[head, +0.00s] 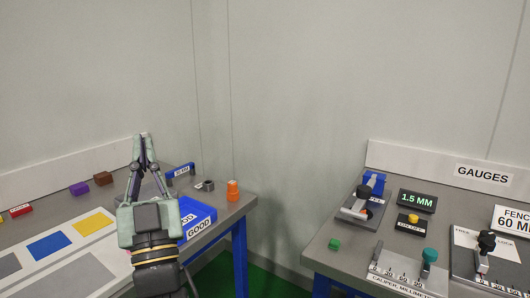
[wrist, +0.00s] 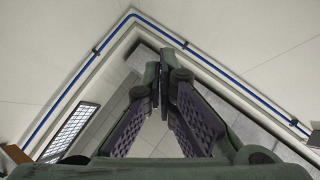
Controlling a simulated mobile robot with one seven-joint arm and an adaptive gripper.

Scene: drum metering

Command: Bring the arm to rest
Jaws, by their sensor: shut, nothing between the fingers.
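My gripper (head: 143,140) is raised in front of the left table in the head view, its fingers pointing up. The fingertips meet and nothing is between them. In the wrist view my gripper (wrist: 164,62) shows both dark padded fingers closed together at the tips, with the ceiling and upper walls behind. My arm below the gripper hides part of the left table (head: 228,212) and part of the blue GOOD bin (head: 199,214).
The left table holds a purple block (head: 79,188), a brown block (head: 103,178), a red block (head: 21,210) and an orange piece (head: 233,190). The right table (head: 335,262) carries gauges, a display (head: 417,200) and a green cube (head: 334,244). A gap separates the tables.

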